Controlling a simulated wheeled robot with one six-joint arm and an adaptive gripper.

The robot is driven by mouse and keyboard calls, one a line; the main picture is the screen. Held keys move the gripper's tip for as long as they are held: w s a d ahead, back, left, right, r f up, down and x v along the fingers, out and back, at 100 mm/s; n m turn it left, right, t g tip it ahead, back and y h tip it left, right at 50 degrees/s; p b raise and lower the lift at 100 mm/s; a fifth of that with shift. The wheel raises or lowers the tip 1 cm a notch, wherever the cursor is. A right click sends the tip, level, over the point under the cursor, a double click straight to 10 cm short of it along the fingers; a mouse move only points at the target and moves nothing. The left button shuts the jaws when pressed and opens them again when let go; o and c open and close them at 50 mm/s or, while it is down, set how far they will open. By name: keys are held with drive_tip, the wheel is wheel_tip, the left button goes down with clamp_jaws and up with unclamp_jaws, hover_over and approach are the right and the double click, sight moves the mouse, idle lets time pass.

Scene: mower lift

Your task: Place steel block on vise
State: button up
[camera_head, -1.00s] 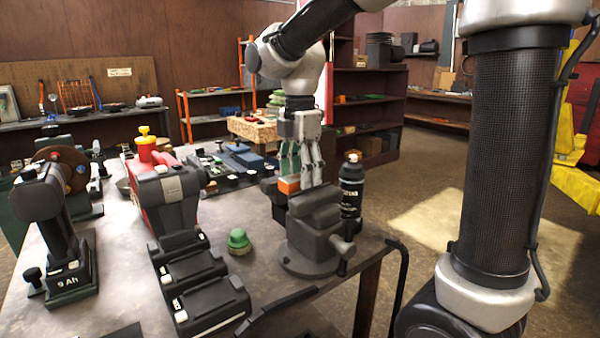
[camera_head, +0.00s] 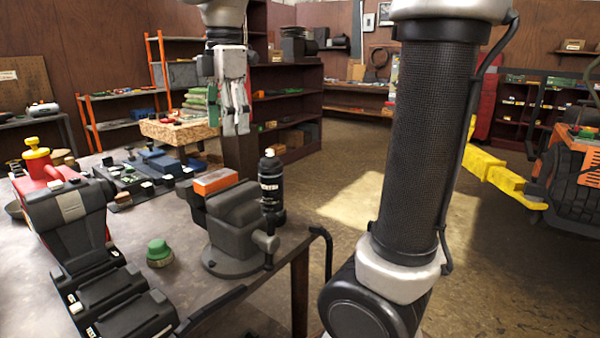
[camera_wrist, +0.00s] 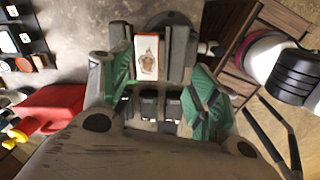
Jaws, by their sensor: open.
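The steel block (camera_head: 215,181) is orange on its sides and lies on top of the grey vise (camera_head: 235,225), at the jaws, near the bench edge. In the wrist view the block (camera_wrist: 147,57) shows a pale face with a dark mark, alongside the dark jaws of the vise (camera_wrist: 179,52). I cannot tell how deep it sits between the jaws. My gripper (camera_head: 236,130) is open and empty, pointing down, above the block in the head view and apart from it. In the wrist view the green-padded fingers of my gripper (camera_wrist: 162,85) are spread wide.
A red tool with a yellow cap (camera_head: 38,165) stands further left.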

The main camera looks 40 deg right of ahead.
drive_tip(key=s+d+f+m+t, duration=0.2)
drive_tip(key=s+d+f+m, duration=0.3)
drive_tip(key=s+m, duration=0.3)
drive_tip(key=s+d+f+m+t, duration=0.1)
drive_tip(key=s+d+f+m, duration=0.5)
drive_tip(key=m, duration=0.4)
drive_tip(key=s+d, duration=0.1)
drive_tip(key=s, duration=0.1)
drive_tip(key=shift+s+f+m+t, duration=0.3)
drive_tip(key=shift+s+t, duration=0.05)
drive_tip(key=shift+t, duration=0.05)
